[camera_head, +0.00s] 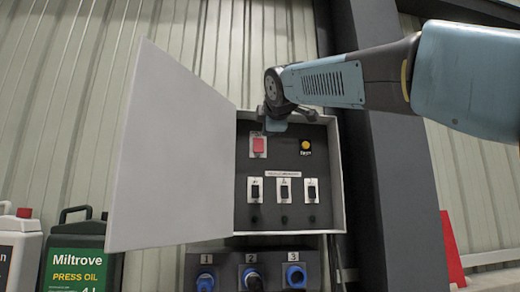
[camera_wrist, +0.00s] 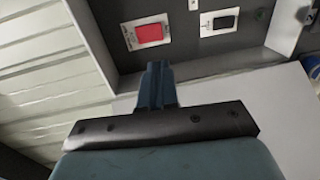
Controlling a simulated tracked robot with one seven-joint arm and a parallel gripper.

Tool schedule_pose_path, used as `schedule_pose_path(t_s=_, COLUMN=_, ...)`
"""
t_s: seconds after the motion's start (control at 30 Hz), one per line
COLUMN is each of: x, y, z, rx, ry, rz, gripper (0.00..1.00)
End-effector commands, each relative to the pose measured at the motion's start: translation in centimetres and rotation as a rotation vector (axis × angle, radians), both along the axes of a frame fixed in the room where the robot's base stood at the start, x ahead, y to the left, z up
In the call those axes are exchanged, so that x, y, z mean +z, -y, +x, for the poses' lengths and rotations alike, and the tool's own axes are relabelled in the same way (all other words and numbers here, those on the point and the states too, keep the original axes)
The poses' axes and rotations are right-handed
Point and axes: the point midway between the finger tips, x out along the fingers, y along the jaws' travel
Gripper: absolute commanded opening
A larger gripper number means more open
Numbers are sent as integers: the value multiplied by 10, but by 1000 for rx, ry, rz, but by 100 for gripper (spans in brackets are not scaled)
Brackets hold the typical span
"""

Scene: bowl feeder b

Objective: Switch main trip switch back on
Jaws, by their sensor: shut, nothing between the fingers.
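The main trip switch is probably the red rocker (camera_head: 258,145) at the upper left of the open electrical box's dark panel (camera_head: 283,222). The red rocker also shows in the wrist view (camera_wrist: 150,32), on a white plate. My gripper (camera_head: 274,125) is in front of the box's upper part, just above and right of the red rocker. In the wrist view my gripper's fingers (camera_wrist: 157,72) are together and empty, apart from the red rocker in the picture. I cannot tell whether the rocker is up or down.
The box door (camera_head: 170,160) stands open to the left. Several black switches (camera_head: 284,189) and a yellow button (camera_head: 305,145) share the panel. Blue sockets (camera_head: 250,277) are below. A green oil can (camera_head: 80,250) stands at lower left; a dark post (camera_head: 365,150) is right of the box.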

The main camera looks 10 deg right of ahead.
Motion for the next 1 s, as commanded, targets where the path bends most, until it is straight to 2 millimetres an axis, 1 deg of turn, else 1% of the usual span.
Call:
schedule_pose_path(t_s=0.23, x=-1, y=0, z=0, rx=0, ry=-1, rz=2, gripper=0)
schedule_pose_path(t_s=0.37, x=-2, y=0, z=7, rx=-1, ry=-2, rz=2, gripper=0)
schedule_pose_path(t_s=0.47, x=-3, y=1, z=18, rx=-1, ry=-3, rz=2, gripper=0)
schedule_pose_path(t_s=0.57, x=-5, y=1, z=34, rx=-1, ry=-3, rz=2, gripper=0)
schedule_pose_path(t_s=0.8, x=-11, y=1, z=77, rx=-1, ry=-3, rz=3, gripper=0)
schedule_pose_path(t_s=1.0, x=-15, y=1, z=109, rx=-1, ry=-3, rz=3, gripper=0)
